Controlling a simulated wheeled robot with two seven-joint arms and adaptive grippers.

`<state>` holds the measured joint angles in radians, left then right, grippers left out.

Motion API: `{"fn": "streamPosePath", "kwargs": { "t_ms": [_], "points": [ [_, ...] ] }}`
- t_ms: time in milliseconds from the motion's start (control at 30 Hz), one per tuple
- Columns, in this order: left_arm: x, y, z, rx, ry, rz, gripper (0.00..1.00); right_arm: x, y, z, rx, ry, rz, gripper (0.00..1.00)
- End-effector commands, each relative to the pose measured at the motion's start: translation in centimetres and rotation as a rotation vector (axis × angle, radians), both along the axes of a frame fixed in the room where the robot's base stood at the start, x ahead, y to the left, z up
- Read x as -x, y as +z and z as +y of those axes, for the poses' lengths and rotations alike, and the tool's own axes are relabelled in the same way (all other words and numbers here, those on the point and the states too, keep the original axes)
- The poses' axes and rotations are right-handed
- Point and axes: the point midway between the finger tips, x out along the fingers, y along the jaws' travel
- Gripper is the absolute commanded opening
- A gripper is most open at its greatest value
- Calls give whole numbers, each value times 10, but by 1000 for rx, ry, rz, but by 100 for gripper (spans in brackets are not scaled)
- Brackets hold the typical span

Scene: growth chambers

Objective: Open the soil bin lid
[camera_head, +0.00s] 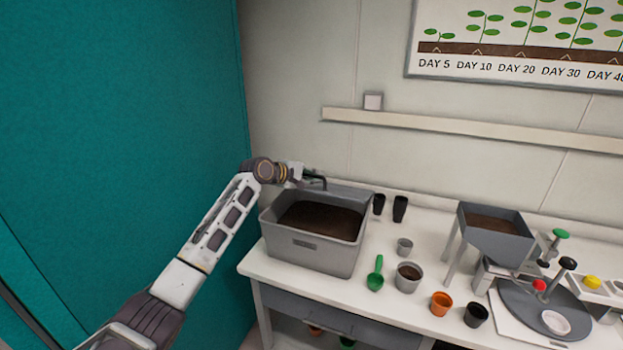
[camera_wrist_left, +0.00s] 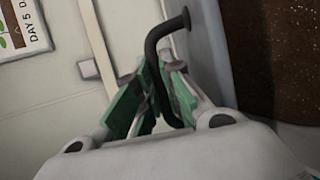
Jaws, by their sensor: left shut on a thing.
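The soil bin (camera_head: 308,248) is a grey box at the left end of the white table, with dark brown soil (camera_head: 320,217) showing inside. Its lid (camera_head: 350,193) stands raised along the bin's back edge, so the top is open. A dark bent handle (camera_head: 316,177) sticks out from the lid. My left gripper (camera_head: 303,175) is at the back left of the bin, shut on this handle. In the left wrist view the green-padded fingers (camera_wrist_left: 160,97) close around the black handle (camera_wrist_left: 152,55), with soil at the right. My right gripper is not in view.
Two black pots (camera_head: 400,208) stand right of the bin. A green scoop (camera_head: 375,274), a grey pot (camera_head: 408,278), an orange pot (camera_head: 441,303) and a hopper (camera_head: 492,235) are farther right. A teal wall (camera_head: 120,130) is close on the left. A narrow shelf (camera_head: 450,128) runs above.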

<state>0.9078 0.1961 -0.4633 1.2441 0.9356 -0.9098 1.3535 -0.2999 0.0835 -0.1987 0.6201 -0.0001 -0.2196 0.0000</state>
Motion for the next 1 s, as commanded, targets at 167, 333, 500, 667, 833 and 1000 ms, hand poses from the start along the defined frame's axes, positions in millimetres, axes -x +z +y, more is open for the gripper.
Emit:
{"fn": "streamPosePath", "kwargs": {
  "t_ms": [167,333,500,667,833,1000],
  "points": [
    [-7,16,-3,3,0,-3,0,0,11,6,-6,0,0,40],
    [-14,25,-4,2,1,-3,0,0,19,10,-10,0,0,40],
    [-22,35,-7,2,1,-3,0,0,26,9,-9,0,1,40],
    [-29,43,-10,2,0,-4,0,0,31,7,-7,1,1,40],
    [-33,47,-10,1,1,-4,0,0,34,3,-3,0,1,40],
    [-36,49,-11,1,1,-4,0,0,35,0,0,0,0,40]
  ]
}}
